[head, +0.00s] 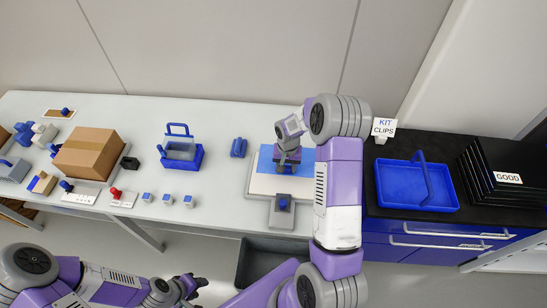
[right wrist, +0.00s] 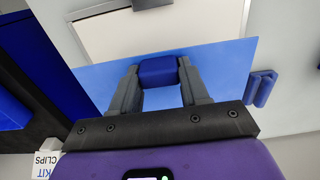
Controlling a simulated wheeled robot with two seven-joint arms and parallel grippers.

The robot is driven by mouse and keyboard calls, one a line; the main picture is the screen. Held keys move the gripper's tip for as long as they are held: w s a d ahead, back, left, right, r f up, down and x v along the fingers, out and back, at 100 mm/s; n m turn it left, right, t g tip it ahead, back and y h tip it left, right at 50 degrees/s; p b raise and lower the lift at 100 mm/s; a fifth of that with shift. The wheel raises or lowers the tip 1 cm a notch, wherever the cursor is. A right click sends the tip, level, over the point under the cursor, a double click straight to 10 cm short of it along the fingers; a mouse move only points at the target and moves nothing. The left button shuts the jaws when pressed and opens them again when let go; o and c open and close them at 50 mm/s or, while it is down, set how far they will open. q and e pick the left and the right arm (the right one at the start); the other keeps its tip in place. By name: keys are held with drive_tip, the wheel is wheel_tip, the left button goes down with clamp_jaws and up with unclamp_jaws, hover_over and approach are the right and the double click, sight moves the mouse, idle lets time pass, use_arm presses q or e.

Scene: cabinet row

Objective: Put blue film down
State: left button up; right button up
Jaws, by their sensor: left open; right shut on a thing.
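The blue film (head: 265,167) is a flat blue sheet over the pale board (head: 262,184) on the white table, below my right gripper (head: 288,168) in the head view. In the right wrist view the film (right wrist: 222,72) spreads behind the fingers, at an angle to the framed board (right wrist: 130,35). My right gripper (right wrist: 160,75) is shut on a darker blue grip block (right wrist: 158,71) at the film. I cannot tell whether the film touches the board. My left gripper (head: 194,287) is open and empty, low in the head view, away from the table top.
A grey block with a blue knob (head: 283,204) sits at the board's front. A blue clip-like part (head: 238,148), a blue basket (head: 182,155) and a cardboard box (head: 88,153) stand leftward. A blue tray (head: 400,190) and black GOOD racks (head: 490,178) are at right. A dark bin (head: 262,258) is below.

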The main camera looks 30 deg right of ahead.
drive_tip(key=shift+r, duration=0.5)
drive_tip(key=s+a+n+b, duration=0.3)
drive_tip(key=a+n+b, duration=0.4)
drive_tip(key=a, duration=1.2)
drive_tip(key=shift+a+f+n, duration=0.15)
drive_tip(key=shift+f+n, duration=0.2)
drive_tip(key=shift+n, duration=0.15)
